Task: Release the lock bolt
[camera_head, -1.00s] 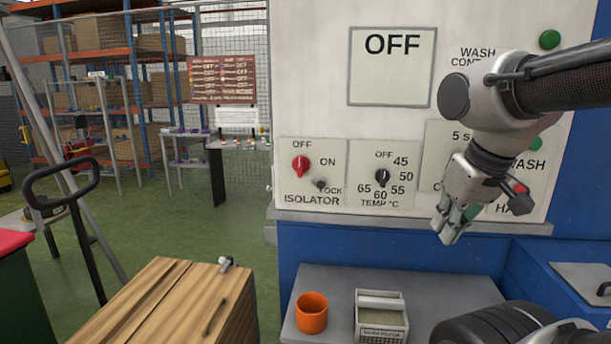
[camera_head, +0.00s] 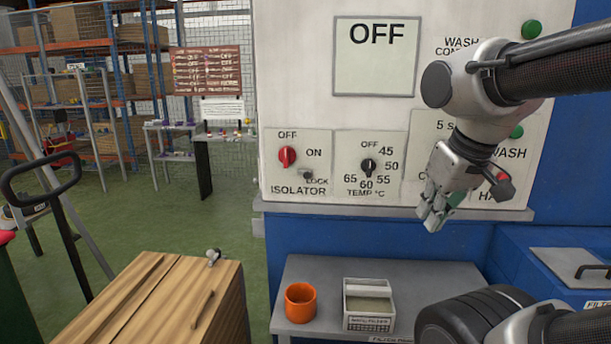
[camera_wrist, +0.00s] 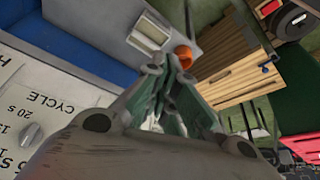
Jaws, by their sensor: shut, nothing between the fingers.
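The isolator panel (camera_head: 318,182) on the white machine front has a red knob (camera_head: 287,156), which lines up nearest its OFF mark.
An orange cup (camera_head: 300,302) and a white tray (camera_head: 367,288) stand on the grey shelf (camera_head: 325,268) below the panel. The wooden box (camera_head: 150,305) is at lower left. A black-handled cart (camera_head: 66,225) stands beyond it. Green floor is open between them and the machine.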

